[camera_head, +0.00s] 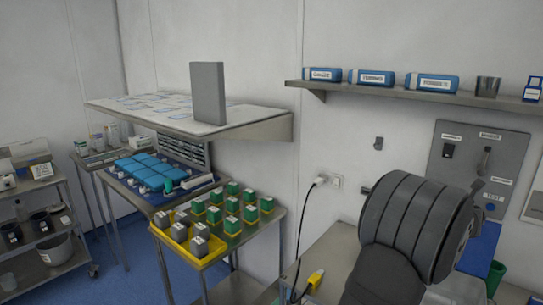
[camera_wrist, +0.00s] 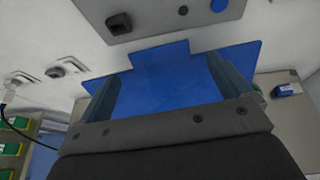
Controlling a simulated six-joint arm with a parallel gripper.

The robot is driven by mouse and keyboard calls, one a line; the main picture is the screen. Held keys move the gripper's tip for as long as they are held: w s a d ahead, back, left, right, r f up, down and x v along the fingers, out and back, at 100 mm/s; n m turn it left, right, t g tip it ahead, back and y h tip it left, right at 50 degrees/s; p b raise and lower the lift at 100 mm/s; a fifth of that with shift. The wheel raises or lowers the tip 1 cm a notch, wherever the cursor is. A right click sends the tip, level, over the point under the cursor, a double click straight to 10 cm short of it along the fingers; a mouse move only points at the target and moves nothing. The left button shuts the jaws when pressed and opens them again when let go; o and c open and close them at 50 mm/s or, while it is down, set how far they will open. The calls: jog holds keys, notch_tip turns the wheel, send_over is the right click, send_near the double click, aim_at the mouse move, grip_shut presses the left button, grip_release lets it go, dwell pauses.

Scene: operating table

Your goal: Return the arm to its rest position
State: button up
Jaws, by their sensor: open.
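My gripper (camera_wrist: 162,68) shows in the wrist view with its two fingers wide apart. Nothing is held between them. Beyond the fingers lies a flat blue surface (camera_wrist: 165,88); I cannot tell whether the fingers touch it. In the head view my dark grey arm fills the lower right, and it hides my gripper. Part of the blue surface (camera_head: 481,248) shows just right of the arm.
A wall panel (camera_head: 480,160) with switches is behind the arm. Green and grey blocks stand on a table (camera_head: 240,243) at centre. A black cable (camera_head: 299,240) hangs from the wall socket.

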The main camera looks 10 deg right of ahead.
jog(key=v, duration=1.7)
jog(key=x, duration=2.1)
jog(key=shift+w+d+r, duration=0.2)
jog(key=shift+r, duration=0.1)
jog(key=v, duration=1.7)
jog(key=x, duration=1.5)
jog(key=shift+w+d+f, duration=0.1)
jog(key=shift+w+d, duration=0.1)
jog(key=shift+w, duration=0.05)
